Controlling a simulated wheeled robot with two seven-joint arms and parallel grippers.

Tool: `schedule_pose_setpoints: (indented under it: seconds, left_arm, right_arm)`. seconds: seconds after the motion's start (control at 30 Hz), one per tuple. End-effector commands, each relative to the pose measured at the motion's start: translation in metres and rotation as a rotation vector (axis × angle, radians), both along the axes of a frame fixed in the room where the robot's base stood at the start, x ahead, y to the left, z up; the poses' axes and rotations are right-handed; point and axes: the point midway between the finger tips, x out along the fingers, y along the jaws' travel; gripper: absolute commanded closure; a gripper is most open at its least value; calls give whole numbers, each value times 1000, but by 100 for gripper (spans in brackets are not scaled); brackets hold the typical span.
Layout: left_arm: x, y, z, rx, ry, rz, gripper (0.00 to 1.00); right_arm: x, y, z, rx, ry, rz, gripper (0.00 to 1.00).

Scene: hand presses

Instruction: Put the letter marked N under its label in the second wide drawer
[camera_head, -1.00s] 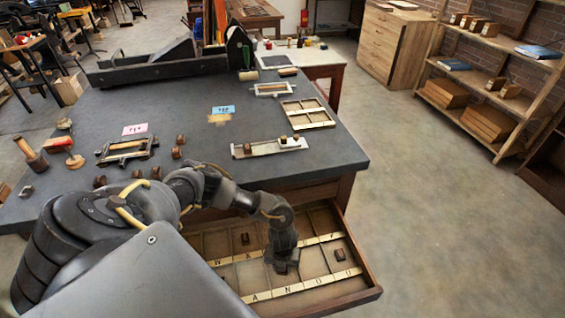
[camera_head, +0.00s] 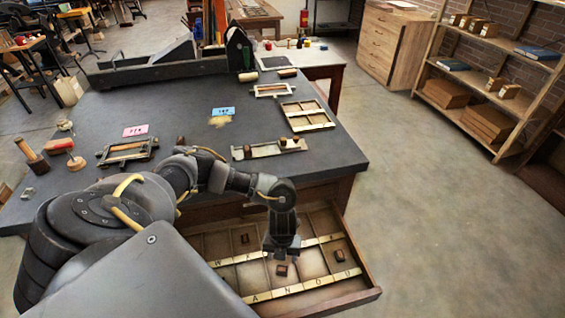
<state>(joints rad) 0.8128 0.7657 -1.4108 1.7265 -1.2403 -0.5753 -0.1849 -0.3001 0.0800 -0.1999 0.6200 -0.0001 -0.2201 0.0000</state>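The wide drawer (camera_head: 365,291) is pulled out below the dark bench. A small brown letter block (camera_head: 282,270) lies in it, in the compartment just behind the part of the front label strip (camera_head: 291,289) that seems to read N. The letter on the block's face is too small to read. My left gripper (camera_head: 281,254) points down just above and behind this block, apart from it. It holds nothing that I can see, and its fingers look spread. My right gripper is not in view.
Other blocks lie in the drawer, one at the back (camera_head: 245,239) and one at the right (camera_head: 341,254). A second label strip (camera_head: 325,239) crosses the drawer. A composing stick (camera_head: 262,151) with blocks lies on the bench (camera_head: 185,105). The floor at right is clear.

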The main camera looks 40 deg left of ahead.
Motion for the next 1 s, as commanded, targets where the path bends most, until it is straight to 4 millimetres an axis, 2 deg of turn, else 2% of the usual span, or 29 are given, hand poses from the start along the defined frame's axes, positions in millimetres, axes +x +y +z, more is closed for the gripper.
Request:
schedule_pose_setpoints:
  seconds: [0.1, 0.3, 0.87, 1.0]
  left_arm:
    - [1, 0, 20, -1, -3, -2, 43]
    - [0, 0, 36, 1, -1, 0, 43]
    - [0, 0, 37, 1, 1, 0, 43]
    - [0, 0, 47, 1, 1, 0, 43]
  right_arm:
    - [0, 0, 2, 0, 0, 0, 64]
    - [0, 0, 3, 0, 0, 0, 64]
    - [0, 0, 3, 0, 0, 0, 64]
    - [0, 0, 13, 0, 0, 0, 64]
